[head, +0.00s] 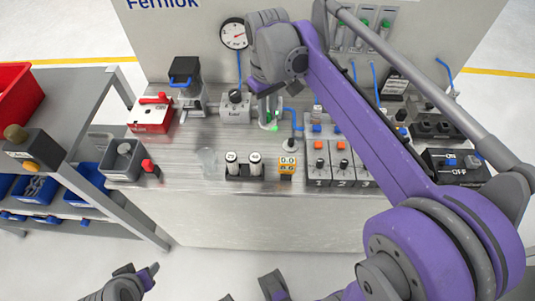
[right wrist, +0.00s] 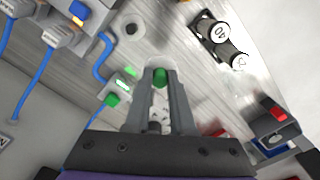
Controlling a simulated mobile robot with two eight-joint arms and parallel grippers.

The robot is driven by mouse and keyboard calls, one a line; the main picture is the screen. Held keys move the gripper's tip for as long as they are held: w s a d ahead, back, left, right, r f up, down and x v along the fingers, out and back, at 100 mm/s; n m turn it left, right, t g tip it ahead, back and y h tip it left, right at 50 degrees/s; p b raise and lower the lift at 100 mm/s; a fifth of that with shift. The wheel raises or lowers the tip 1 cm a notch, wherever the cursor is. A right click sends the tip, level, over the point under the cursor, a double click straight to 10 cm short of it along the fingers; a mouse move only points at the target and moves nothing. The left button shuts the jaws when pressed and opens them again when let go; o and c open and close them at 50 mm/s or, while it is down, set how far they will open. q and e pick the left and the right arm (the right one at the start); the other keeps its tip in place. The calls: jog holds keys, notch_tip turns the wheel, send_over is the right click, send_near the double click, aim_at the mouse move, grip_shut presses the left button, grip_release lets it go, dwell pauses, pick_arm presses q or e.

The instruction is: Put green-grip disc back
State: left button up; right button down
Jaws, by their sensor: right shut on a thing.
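My right gripper (right wrist: 160,72) is shut on a small green grip (right wrist: 160,77), which shows between its fingertips in the right wrist view. The disc belonging to it cannot be made out clearly. In the head view the right gripper (head: 268,108) points down over the back middle of the bench, beside a clear tube-like part with green at its foot (head: 272,127). In the right wrist view another green knob (right wrist: 112,99) sits left of the fingers, apart from them. My left gripper (head: 146,276) is low at the bottom left, away from the bench; its jaws are unclear.
The metal bench (head: 190,180) holds a red box (head: 152,115), a grey knob box (head: 235,107), white-topped cylinders (head: 243,165) and numbered switch boxes (head: 340,165). A gauge (head: 233,33) and green-marked tubes (head: 363,25) hang behind. Blue hoses run close to the right gripper.

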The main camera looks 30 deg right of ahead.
aim_at(267, 145)
jog(key=shift+w+f+n, duration=0.1)
jog(key=shift+f+n, duration=0.4)
pick_arm(q)
notch_tip(267, 145, down, 3)
jog(key=shift+r+b, duration=0.2)
jog(key=shift+b, duration=0.7)
pick_arm(e)
notch_tip(267, 145, down, 10)
jog(key=shift+w+r, duration=0.15)
jog(key=shift+r, duration=0.1)
pick_arm(q)
jog(key=shift+f, duration=0.1)
pick_arm(e)
jog(key=shift+f, duration=0.1)
jog(key=c, duration=0.8)
grip_release()
jog(key=shift+o, duration=0.2)
notch_tip(267, 145, up, 12)
jog(key=shift+r+p, duration=0.15)
jog(key=shift+p, duration=0.7)
pick_arm(q)
jog(key=shift+w+r, duration=0.1)
jog(key=shift+r, duration=0.85)
